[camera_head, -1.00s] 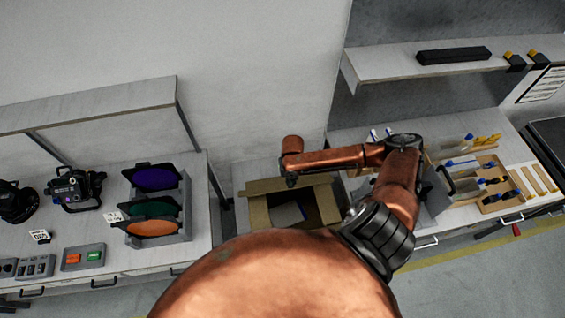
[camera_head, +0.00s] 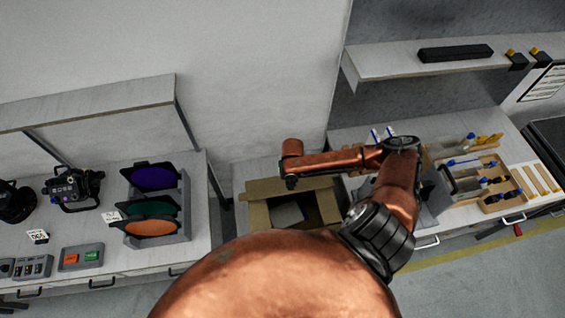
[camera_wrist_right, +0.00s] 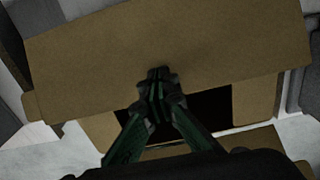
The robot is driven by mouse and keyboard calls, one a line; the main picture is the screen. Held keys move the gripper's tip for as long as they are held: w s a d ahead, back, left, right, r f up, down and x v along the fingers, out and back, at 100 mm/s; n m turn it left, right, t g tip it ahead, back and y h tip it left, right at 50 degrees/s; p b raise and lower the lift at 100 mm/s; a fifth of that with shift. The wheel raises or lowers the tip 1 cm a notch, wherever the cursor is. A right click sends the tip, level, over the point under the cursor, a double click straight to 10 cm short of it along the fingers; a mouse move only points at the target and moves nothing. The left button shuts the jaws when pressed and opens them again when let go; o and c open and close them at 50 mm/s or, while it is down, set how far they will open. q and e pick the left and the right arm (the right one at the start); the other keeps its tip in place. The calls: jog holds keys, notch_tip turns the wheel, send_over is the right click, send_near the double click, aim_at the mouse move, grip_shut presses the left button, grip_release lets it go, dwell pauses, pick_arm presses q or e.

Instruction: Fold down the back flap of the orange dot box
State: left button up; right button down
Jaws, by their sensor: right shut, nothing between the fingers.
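The open cardboard box (camera_head: 258,217) stands on the surface between the two benches. No orange dot shows on it. Its back flap (camera_head: 262,188) runs along the far side of the opening and fills much of the right wrist view (camera_wrist_right: 170,55) as a wide brown panel. My right gripper (camera_head: 291,184) is at this flap, over the back of the box. In the right wrist view its closed fingertips (camera_wrist_right: 158,75) overlap the flap's face, with nothing between them; contact is hard to tell. The dark box interior shows below the flap. My left gripper is out of view.
A rack of coloured filters (camera_head: 172,227) stands on the left bench, with lamps and switch boxes beside it. Wooden trays of tools (camera_head: 490,198) lie on the right bench. A shelf (camera_head: 430,65) overhangs the right bench. A pale item (camera_head: 288,214) lies inside the box.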

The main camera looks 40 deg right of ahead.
jog(key=shift+f+b, duration=1.25)
jog(key=shift+f, duration=1.05)
jog(key=shift+r, duration=0.1)
notch_tip(320, 180, up, 3)
jog(key=p, duration=0.3)
jog(key=shift+p, duration=0.3)
notch_tip(320, 180, up, 9)
jog(key=shift+p, duration=0.3)
